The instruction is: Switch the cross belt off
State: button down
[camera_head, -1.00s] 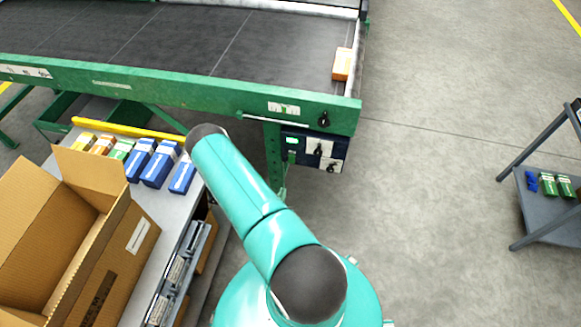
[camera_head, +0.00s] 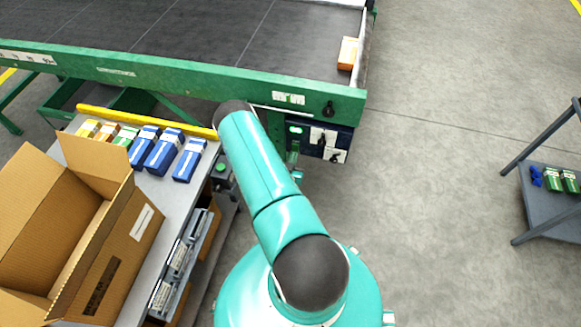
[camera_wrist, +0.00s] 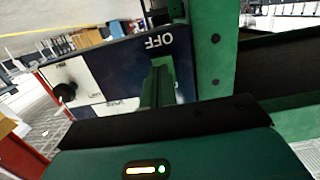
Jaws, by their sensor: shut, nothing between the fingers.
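A dark blue control box (camera_head: 313,149) hangs under the right end of the belt's green frame. In the wrist view, the box (camera_wrist: 120,62) shows close up and turned over, with an "OFF" label (camera_wrist: 158,41) and a black knob (camera_wrist: 65,92) at left. My gripper (camera_wrist: 158,82) is shut and empty in front of the box face, right of that knob. I cannot tell whether it touches. Which switch serves the cross belt is unreadable.
A green-framed belt (camera_head: 185,75) with an orange carton (camera_head: 347,53) runs across the back. A grey bench (camera_head: 205,160) with small cartons and an open cardboard box (camera_head: 75,230) stands at left. A dark cart (camera_head: 545,205) stands at right. Floor between is clear.

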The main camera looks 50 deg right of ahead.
jog(key=shift+w+d+f, duration=0.1)
jog(key=shift+w+d, duration=0.05)
jog(key=shift+d, duration=0.3)
jog(key=shift+w+d, duration=0.1)
jog(key=shift+d, duration=0.15)
